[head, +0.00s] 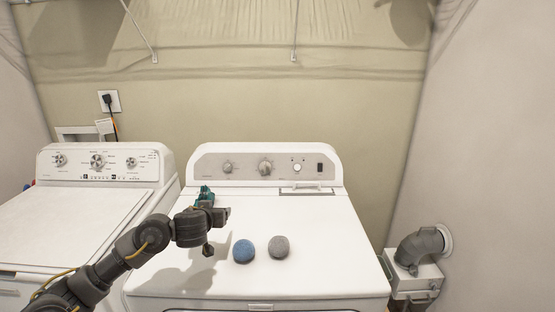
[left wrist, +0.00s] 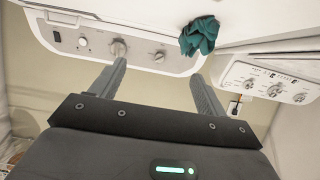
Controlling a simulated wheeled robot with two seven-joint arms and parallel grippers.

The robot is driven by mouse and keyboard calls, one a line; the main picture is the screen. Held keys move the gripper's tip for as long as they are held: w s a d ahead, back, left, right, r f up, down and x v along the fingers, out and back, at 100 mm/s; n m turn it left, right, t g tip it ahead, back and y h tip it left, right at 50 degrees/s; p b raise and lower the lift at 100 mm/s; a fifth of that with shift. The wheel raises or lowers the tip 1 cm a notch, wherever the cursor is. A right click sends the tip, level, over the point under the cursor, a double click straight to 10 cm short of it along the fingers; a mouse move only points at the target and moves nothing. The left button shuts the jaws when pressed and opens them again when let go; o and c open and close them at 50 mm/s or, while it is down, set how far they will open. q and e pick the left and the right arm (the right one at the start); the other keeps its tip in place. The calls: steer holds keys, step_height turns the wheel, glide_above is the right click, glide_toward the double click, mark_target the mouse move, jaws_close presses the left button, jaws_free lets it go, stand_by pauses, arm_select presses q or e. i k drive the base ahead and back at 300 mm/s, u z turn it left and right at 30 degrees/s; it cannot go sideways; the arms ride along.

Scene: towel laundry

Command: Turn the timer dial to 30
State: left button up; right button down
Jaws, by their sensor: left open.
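The white dryer's control panel (head: 242,177) stands at the back of its top. It has a grey knob (head: 228,167), a larger grey knob (head: 265,166) at the middle and a small white knob (head: 297,167). I cannot read which is the timer dial or its settings. My left gripper (head: 215,209) is over the dryer's rear left, in front of the panel. In the left wrist view its fingers (left wrist: 160,72) are spread and empty, with the larger knob (left wrist: 118,47) near one fingertip. My right gripper is out of view.
A teal cloth (head: 205,193) lies by the gripper, also seen in the left wrist view (left wrist: 198,36). A blue ball (head: 243,251) and a grey ball (head: 279,247) sit on the dryer top. A washer (head: 75,220) stands at left.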

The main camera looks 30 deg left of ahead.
mark_target(265, 168)
steer(key=i, duration=1)
